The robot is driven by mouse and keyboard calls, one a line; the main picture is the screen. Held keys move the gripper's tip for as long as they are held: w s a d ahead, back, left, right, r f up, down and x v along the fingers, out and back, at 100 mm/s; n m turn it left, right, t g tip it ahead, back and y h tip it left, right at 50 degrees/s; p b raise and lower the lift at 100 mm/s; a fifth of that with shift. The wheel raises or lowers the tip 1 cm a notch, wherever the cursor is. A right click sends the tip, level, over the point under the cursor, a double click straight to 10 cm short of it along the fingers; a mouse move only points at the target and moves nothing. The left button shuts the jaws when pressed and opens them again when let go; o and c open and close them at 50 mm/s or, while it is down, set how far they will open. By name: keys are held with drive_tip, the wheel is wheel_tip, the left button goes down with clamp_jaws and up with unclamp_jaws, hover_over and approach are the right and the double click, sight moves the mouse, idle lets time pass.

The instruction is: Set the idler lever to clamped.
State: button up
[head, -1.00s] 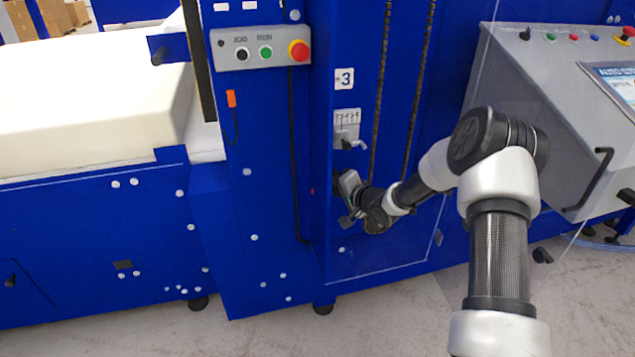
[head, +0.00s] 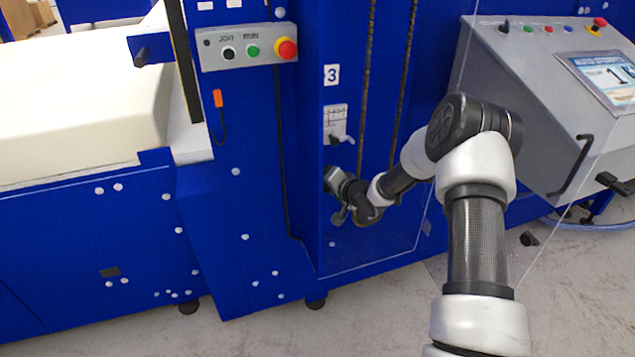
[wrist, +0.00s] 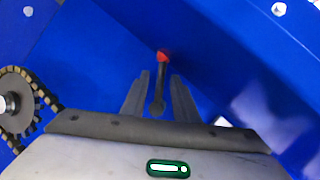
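In the wrist view a dark lever with a red end (wrist: 161,82) stands against the blue panel. I take it to be the idler lever. My gripper (wrist: 160,85) has its two grey fingers apart, one on each side of the lever, with a visible gap on both sides. Whether a finger touches the lever cannot be told. In the head view my gripper (head: 331,182) is inside the blue recess below the scale plate; the red-ended lever is hidden or too small to make out there.
A scale plate (head: 336,122) with a small grey handle (head: 343,140) is just above my gripper. Chains (head: 363,90) run upright in the recess; a sprocket (wrist: 12,105) shows left in the wrist view. A button box (head: 247,47) and grey console (head: 530,90) flank the recess.

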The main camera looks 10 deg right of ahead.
drive_tip(key=shift+s, duration=0.1)
drive_tip(key=p+v, duration=0.4)
drive_tip(key=v, duration=1.3)
drive_tip(key=shift+s+d, duration=0.1)
drive_tip(key=shift+s, duration=0.05)
drive_tip(key=s+d+f+n+t+y+b, duration=0.2)
drive_tip(key=s+d+f+t+y+b, duration=0.15)
drive_tip(key=f, duration=0.35)
drive_tip(key=b+x, duration=0.3)
drive_tip(key=x, duration=1.5)
drive_tip(key=shift+w+a+f, duration=0.1)
